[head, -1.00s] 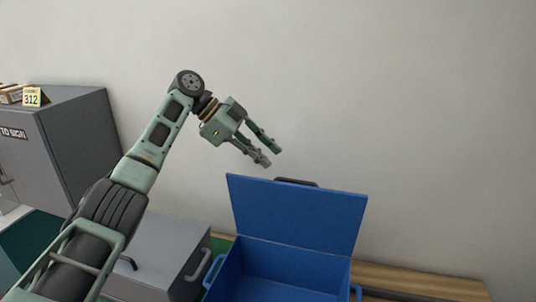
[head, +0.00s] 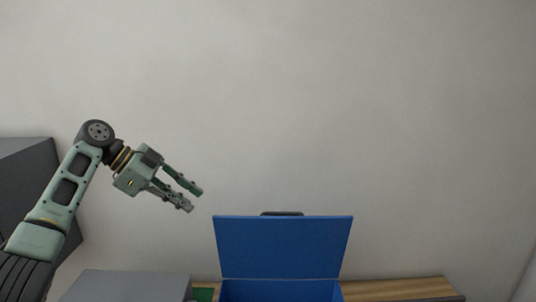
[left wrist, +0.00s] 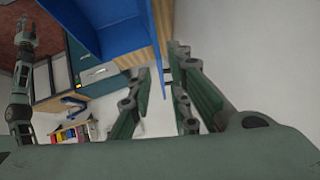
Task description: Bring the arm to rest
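My left gripper (head: 194,200) is in the air against the wall, at the left of the head view. Its two fingers point right and down, with a clear gap between them and nothing held. The left wrist view also shows the two fingers apart and empty. The gripper is above and to the left of the raised lid of a blue box (head: 282,248), apart from it.
The blue box stands on a wooden-edged counter (head: 405,288), its lid up. A grey case (head: 125,286) is to its left, and a grey cabinet (head: 22,190) stands farther left. The wall above is bare. Several coloured items (left wrist: 75,132) show small in the left wrist view.

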